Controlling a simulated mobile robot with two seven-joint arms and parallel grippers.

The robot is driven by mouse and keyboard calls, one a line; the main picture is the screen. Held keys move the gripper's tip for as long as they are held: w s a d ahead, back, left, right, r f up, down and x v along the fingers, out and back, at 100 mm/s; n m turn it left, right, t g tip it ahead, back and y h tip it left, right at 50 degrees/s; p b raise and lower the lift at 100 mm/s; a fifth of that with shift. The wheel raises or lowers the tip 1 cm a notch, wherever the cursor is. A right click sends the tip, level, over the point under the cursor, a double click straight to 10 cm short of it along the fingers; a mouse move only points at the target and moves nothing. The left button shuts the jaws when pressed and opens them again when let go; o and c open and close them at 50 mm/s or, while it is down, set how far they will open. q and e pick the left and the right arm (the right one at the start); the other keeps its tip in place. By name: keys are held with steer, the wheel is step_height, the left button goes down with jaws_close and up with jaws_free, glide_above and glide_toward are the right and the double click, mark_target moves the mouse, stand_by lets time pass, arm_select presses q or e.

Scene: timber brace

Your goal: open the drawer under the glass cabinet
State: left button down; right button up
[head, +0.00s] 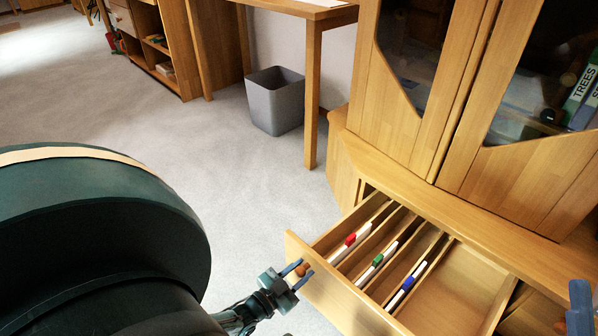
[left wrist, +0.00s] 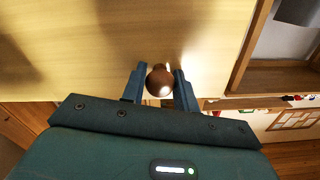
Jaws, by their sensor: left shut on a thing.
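The wooden drawer (head: 335,292) under the glass cabinet (head: 412,95) stands pulled out. Its inside shows, with dividers and markers with red, green and blue parts. My left gripper (head: 297,270) is at the drawer front, shut on the round brown knob (head: 303,269). In the left wrist view the knob (left wrist: 159,81) sits between the two fingers, against the pale drawer front (left wrist: 110,40). Part of my right gripper (head: 580,308) shows at the right edge; its fingertips are not clear.
A grey waste bin (head: 275,101) stands on the carpet beside a wooden table leg (head: 313,95). A wooden shelf unit (head: 155,45) is at the back left. The carpet left of the drawer is clear. Books (head: 583,95) stand behind the cabinet glass.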

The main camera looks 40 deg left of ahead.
arm_select(q)
steer(key=c, duration=1.1)
jaws_free()
steer(key=shift+s, duration=0.1)
steer(key=shift+s, duration=0.3)
steer(key=s+a+p, duration=0.1)
steer(key=s+p, duration=0.1)
steer(key=s, duration=1)
steer(key=shift+s, duration=0.15)
arm_select(e)
steer(key=f+m+h, duration=0.1)
steer(key=f+m+g+h, duration=0.1)
steer(key=f, duration=0.1)
steer(key=shift+s+a+m+h, duration=0.15)
steer(key=shift+s+m+h, duration=0.05)
steer(key=shift+m+h, duration=0.1)
